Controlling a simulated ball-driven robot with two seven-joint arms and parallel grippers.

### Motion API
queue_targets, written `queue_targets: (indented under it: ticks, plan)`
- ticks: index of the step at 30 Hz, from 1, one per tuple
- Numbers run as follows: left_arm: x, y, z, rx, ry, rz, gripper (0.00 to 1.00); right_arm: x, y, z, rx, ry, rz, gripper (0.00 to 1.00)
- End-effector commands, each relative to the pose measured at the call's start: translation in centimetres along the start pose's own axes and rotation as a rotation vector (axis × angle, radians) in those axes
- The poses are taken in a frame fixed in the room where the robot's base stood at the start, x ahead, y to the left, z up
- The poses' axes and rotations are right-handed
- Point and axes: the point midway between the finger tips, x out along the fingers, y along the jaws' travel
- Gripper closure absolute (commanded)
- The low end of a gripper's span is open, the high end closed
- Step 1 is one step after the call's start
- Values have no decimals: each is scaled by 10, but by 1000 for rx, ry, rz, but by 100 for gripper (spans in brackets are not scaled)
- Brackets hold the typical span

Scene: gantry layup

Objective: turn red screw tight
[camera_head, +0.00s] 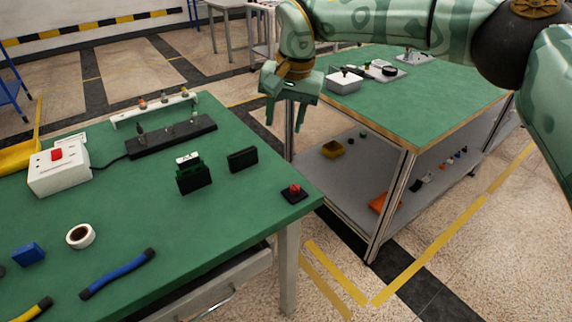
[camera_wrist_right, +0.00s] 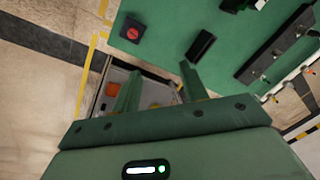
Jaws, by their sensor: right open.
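The red screw (camera_head: 294,188) stands in a small dark square base at the right corner of the green workbench. It also shows in the right wrist view (camera_wrist_right: 132,31), near the bench edge. My right gripper (camera_head: 286,120) is open and empty, with its fingers pointing down. It hangs above and beyond the screw, apart from it, near the gap between the two benches. In the right wrist view its two fingers (camera_wrist_right: 161,72) are spread, and the screw lies beyond them to the upper left. My left gripper is not in view.
A black block (camera_head: 242,159) and a dark green holder (camera_head: 194,179) stand near the screw on the green bench (camera_head: 200,240). A white box with a red button (camera_head: 58,170) is at left. A second green-topped bench (camera_head: 420,110) stands to the right.

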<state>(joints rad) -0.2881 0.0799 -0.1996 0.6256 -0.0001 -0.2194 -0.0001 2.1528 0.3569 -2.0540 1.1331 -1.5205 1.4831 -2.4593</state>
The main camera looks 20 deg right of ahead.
Motion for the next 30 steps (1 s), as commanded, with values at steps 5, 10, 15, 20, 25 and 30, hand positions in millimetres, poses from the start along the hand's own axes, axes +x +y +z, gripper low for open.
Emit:
queue_targets:
  ticks: [5, 10, 15, 20, 25, 30]
  plan:
    - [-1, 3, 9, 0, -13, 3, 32, -1, 27, 11, -315, -65, 141, 57]
    - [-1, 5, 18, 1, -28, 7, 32, 0, 31, 17, -457, -110, 151, 57]
    - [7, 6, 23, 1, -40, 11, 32, 20, 34, 19, -476, -120, 147, 57]
    - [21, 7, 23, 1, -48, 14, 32, 54, 40, 20, -474, -119, 150, 57]
    - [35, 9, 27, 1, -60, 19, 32, 98, 47, 23, -472, -118, 148, 57]
    - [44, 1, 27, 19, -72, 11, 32, 134, 53, 26, -471, -117, 148, 57]
